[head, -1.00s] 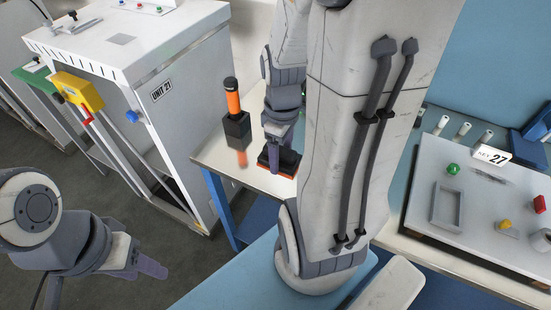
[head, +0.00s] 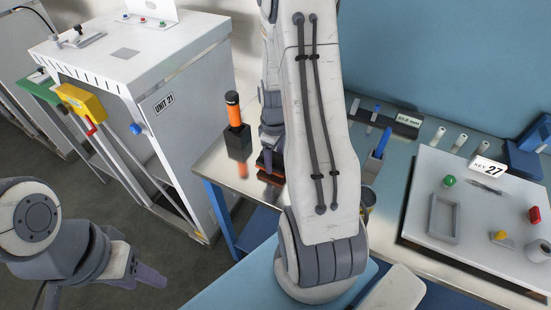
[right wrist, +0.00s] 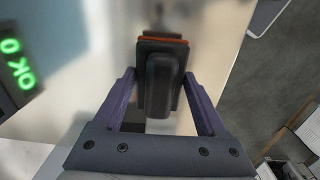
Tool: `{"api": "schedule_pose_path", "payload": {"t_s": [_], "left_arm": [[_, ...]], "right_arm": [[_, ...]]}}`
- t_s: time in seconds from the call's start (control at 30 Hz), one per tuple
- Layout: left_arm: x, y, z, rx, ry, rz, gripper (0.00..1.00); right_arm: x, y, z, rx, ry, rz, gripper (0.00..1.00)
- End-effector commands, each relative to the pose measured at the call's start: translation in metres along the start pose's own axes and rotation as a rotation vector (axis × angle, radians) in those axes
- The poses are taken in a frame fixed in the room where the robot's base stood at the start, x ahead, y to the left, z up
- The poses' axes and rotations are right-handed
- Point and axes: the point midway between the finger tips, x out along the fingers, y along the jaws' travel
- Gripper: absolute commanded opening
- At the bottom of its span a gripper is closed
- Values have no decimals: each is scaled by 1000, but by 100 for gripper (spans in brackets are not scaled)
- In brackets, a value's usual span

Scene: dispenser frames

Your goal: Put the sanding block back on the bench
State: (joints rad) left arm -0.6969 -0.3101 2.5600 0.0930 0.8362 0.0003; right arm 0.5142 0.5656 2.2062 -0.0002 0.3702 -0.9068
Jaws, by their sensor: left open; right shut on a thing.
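The sanding block, dark grey with an orange-red layer, shows between the fingers of my right gripper in the right wrist view (right wrist: 162,75). In the head view the block (head: 264,167) is at the left end of the metal-topped bench (head: 215,165), partly hidden behind my right arm. My right gripper (head: 271,150) is shut on it from above; I cannot tell whether its underside touches the bench. My left gripper (head: 150,277) is open and empty at the lower left, over the floor and away from the bench.
An orange-handled tool (head: 233,108) stands in a black holder (head: 238,142) left of the block. The white Unit 21 cabinet (head: 165,75) stands left of the bench. A grey board marked 27 (head: 470,225) lies at right.

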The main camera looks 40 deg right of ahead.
Motion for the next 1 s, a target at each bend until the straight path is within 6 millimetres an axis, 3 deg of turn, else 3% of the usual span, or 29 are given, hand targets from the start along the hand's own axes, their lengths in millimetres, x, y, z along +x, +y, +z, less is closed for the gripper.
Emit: {"api": "schedule_pose_path", "payload": {"t_s": [0.13,0.53,0.57,0.6,0.83,1.0], "left_arm": [[-4,0,0,0,0,0,50],[0,0,0,0,0,0,50],[-1,0,0,0,0,0,50],[-2,0,0,0,0,0,50],[-2,0,0,0,0,0,50],[-2,0,0,0,0,0,50]], "right_arm": [[14,0,0,0,-1,-1,22],[21,0,0,0,1,1,22],[20,0,0,0,1,1,86],[19,0,0,0,1,1,100],[19,0,0,0,1,1,100],[7,1,-1,0,3,4,100]]}}
